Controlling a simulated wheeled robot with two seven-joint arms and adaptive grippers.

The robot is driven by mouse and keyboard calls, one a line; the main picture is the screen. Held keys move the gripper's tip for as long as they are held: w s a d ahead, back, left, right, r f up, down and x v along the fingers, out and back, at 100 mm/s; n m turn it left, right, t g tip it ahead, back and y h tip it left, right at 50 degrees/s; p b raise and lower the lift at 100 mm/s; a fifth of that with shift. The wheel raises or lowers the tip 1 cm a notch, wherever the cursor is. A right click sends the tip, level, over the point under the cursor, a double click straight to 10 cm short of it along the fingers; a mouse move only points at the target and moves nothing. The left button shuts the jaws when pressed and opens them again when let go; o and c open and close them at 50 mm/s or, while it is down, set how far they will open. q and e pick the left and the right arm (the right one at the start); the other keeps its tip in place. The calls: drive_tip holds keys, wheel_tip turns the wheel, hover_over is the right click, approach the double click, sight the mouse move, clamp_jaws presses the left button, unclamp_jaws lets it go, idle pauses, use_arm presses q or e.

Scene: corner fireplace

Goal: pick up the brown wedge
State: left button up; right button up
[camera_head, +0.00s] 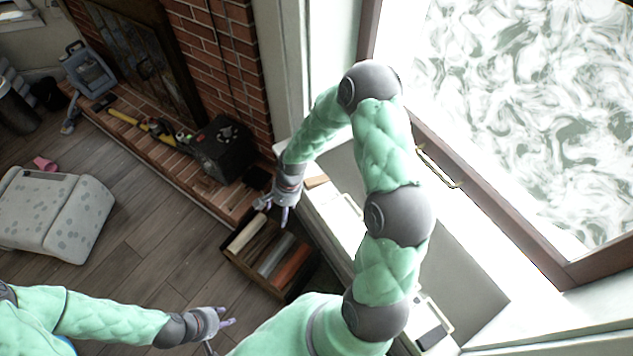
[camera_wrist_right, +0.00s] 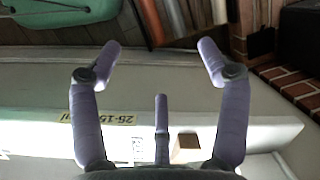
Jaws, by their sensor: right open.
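The brown wedge (camera_head: 316,182) appears as a small tan-brown piece on the white surface by the wall, just right of my right gripper (camera_head: 272,210). In the right wrist view a small brown piece (camera_wrist_right: 186,148), apparently the same wedge, lies on the white ledge low in the picture. It is nearer the gripper's base than its fingertips. My right gripper (camera_wrist_right: 158,54) is open and empty, with its purple fingers spread above the white surface. My left gripper (camera_head: 220,334) is at the bottom of the head view, its fingers apart and nothing visible between them.
A dark wooden crate (camera_head: 243,271) with several rolls stands on the floor below my right gripper. A black box (camera_head: 222,150) sits on the brick hearth (camera_head: 190,193). The window frame (camera_head: 490,215) borders the ledge at right. A pale footstool (camera_head: 50,215) stands at left on open floor.

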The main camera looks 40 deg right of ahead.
drive_tip(key=w+d+r+m+h, duration=0.1)
drive_tip(key=w+d+r+m, duration=0.1)
drive_tip(key=d+r+m, duration=0.35)
wheel_tip(320, 180, up, 4)
drive_tip(key=m+h+b, duration=0.1)
drive_tip(key=m+h, duration=0.1)
drive_tip(key=m, duration=0.1)
hover_over(315, 182)
drive_tip(key=shift+n+g, duration=0.25)
drive_tip(key=shift+g, duration=0.05)
drive_tip(key=f, duration=0.1)
drive_tip(key=f+b, duration=0.1)
drive_tip(key=f, duration=0.1)
drive_tip(key=f+b, duration=0.1)
drive_tip(key=f, duration=0.1)
drive_tip(key=shift+s+a+f, duration=0.1)
drive_tip(key=shift+a+f, duration=0.05)
drive_tip(key=shift+a, duration=0.25)
drive_tip(key=f+b, duration=0.1)
drive_tip(key=f, duration=0.1)
drive_tip(key=d+f+b, duration=0.1)
drive_tip(key=f, duration=0.1)
drive_tip(key=shift+f, duration=0.65)
drive_tip(key=shift+r, duration=0.1)
drive_tip(key=c, duration=1.2)
